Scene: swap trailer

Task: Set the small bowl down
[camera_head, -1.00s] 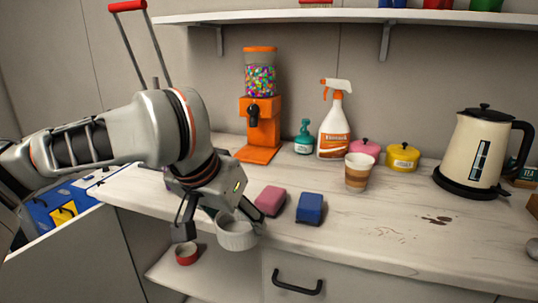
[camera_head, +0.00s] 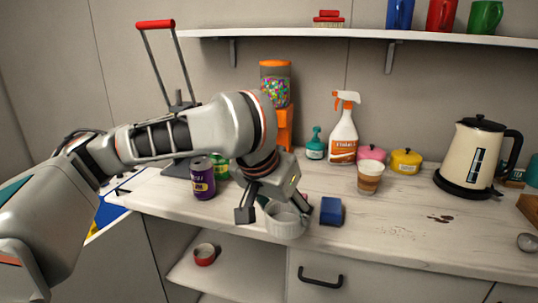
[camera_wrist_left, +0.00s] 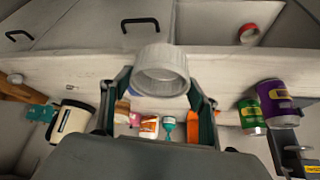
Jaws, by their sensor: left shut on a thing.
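The small bowl (camera_head: 286,221) is white with ribbed sides. My left gripper (camera_head: 270,209) is shut on it at the front edge of the counter (camera_head: 410,225). In the head view the bowl looks upright, just left of a blue sponge (camera_head: 331,210). I cannot tell whether its base touches the counter. In the left wrist view the bowl (camera_wrist_left: 160,66) shows at the fingertips of the left gripper (camera_wrist_left: 162,85). The pink sponge is mostly hidden behind the arm and bowl. My right gripper is not in view.
A purple can (camera_head: 203,178) and a green can (camera_head: 219,167) stand left of my gripper. A paper cup (camera_head: 369,177), spray bottle (camera_head: 343,137) and kettle (camera_head: 478,155) stand behind and right. A red roll (camera_head: 204,254) lies on the lower shelf. The counter's front right is mostly clear.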

